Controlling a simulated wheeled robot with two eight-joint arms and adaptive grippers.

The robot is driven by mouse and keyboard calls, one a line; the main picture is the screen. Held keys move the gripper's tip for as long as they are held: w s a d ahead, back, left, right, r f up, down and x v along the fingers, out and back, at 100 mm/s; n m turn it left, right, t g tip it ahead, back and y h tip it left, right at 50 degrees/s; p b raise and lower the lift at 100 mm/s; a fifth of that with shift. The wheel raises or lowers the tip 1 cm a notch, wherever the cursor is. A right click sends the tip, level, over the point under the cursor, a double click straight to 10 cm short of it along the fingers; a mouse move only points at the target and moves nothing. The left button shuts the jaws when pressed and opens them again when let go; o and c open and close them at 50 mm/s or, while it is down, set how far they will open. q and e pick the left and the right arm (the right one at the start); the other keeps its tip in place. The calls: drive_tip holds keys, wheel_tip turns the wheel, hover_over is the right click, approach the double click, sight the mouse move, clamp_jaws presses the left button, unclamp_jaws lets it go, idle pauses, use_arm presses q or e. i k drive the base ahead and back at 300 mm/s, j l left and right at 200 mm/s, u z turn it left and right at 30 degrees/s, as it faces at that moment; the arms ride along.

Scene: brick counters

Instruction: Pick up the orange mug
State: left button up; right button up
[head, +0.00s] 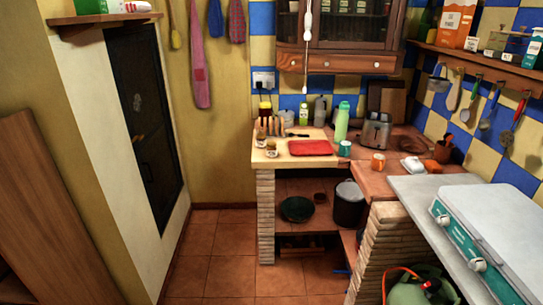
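The orange mug (378,162) stands upright on the brown tiled counter, right of the middle of the head view. It is small and seen from some way off. A teal mug (345,149) stands to its left, a little apart. A butter dish or similar white item (412,165) lies to its right. Neither of my grippers shows in the head view, so whether they are open or shut is not seen.
A red tray (313,148) lies on the pale board, with a green bottle (342,121) and toaster (376,131) behind the mugs. A stove (497,225) fills the right front. The tiled floor (228,247) before the counter is clear.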

sight(378, 161)
drive_tip(key=z, duration=0.95)
drive_tip(key=i+j+z, duration=0.2)
drive_tip(key=z, duration=0.2)
drive_tip(key=i+j+z, duration=0.25)
drive_tip(key=z, duration=0.2)
drive_tip(key=i+j+z, duration=0.15)
drive_tip(key=j+z, duration=0.25)
drive_tip(key=i+j+z, duration=0.15)
drive_tip(key=j+z, duration=0.3)
drive_tip(key=l, duration=0.15)
